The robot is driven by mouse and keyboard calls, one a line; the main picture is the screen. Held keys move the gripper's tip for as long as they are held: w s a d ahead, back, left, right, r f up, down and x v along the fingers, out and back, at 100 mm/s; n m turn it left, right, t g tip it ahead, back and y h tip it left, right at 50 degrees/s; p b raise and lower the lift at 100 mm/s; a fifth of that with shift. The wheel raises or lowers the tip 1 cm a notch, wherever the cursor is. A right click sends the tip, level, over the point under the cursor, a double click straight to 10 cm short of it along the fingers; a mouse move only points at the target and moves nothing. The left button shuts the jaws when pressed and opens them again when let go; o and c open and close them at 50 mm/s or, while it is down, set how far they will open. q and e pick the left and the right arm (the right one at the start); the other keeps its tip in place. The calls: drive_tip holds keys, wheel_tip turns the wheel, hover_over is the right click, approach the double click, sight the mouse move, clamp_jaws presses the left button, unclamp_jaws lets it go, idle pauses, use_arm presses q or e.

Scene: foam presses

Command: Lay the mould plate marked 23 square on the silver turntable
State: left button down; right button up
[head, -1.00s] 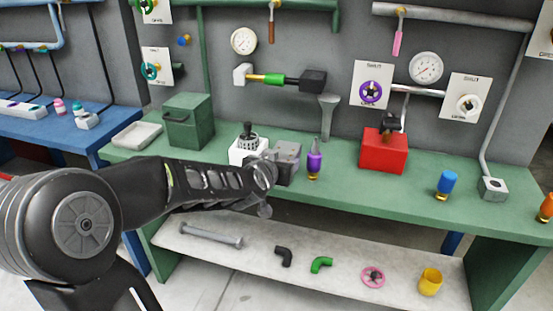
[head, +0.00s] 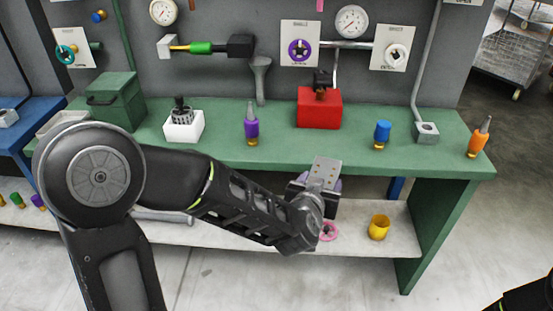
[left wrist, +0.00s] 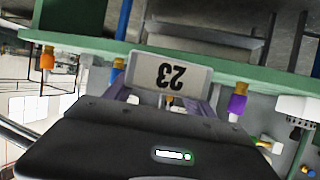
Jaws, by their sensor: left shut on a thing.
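The pale mould plate marked 23 (left wrist: 168,76) shows in the left wrist view, with its number upside down in the picture. My left gripper (left wrist: 165,98) is shut on it, with a purple finger at each side. In the head view my left gripper (head: 320,190) is in front of the green bench's front edge, above the lower shelf. A light grey piece shows on top there; I cannot tell whether it is the plate. I cannot make out a silver turntable in either view. My right gripper is out of view.
The green bench (head: 400,150) carries a red block (head: 319,108), a white block (head: 184,127), and purple (head: 251,126), blue (head: 382,133) and orange (head: 479,138) bottles. A yellow cup (head: 378,228) stands on the lower shelf. Open floor lies to the right.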

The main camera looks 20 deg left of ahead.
use_arm(q)
drive_tip(key=d+f+h, duration=0.1)
drive_tip(key=d, duration=0.6)
drive_tip(key=shift+d+f+m, duration=0.2)
drive_tip(key=shift+f+m, duration=0.2)
drive_tip(key=shift+w+a, duration=0.1)
drive_tip(key=shift+a, duration=0.05)
drive_tip(key=shift+a, duration=0.1)
